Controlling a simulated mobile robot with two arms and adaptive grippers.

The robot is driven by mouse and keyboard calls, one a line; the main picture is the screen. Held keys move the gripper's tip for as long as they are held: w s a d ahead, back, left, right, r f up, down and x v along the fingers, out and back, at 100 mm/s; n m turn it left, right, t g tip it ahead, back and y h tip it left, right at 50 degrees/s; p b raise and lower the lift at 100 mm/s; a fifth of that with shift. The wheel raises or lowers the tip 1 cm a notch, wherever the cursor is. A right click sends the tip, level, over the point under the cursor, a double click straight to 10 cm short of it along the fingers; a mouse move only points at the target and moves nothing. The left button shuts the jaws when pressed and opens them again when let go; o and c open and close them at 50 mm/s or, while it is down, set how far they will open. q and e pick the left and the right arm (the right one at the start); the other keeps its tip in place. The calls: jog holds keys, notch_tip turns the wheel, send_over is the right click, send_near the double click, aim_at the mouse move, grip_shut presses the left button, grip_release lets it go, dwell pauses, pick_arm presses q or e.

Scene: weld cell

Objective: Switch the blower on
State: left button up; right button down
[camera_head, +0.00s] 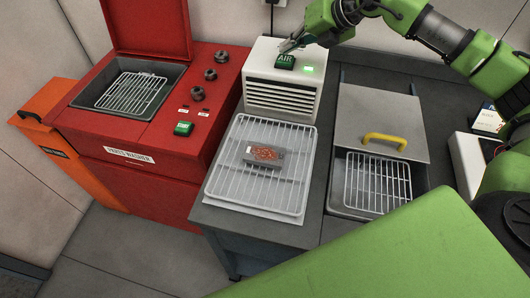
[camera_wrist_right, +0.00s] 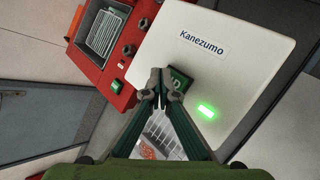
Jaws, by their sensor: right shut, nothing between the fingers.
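The blower is a white box (camera_head: 307,52) with a slatted front, standing at the back of the bench; its white top with a "Kanezumo" label fills much of the right wrist view (camera_wrist_right: 225,75). A green rocker switch (camera_head: 285,63) marked AIR sits on its top, and a green light (camera_head: 308,69) beside the switch is lit. My right gripper (camera_head: 287,47) is shut and empty, with its fingertips at the switch. In the right wrist view the fingertips (camera_wrist_right: 159,88) partly cover the switch (camera_wrist_right: 180,80); I cannot tell whether they touch it. My left gripper is not in view.
A wire rack (camera_head: 238,190) with a metal part (camera_head: 263,156) on it lies in front of the blower. A red parts washer (camera_head: 175,145) with an open lid stands left. Right is a basin with a grey lid (camera_head: 375,118) and yellow handle (camera_head: 385,138).

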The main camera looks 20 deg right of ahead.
aim_at(288, 59)
jog(key=shift+r+p, duration=1.7)
jog(key=shift+r, duration=1.3)
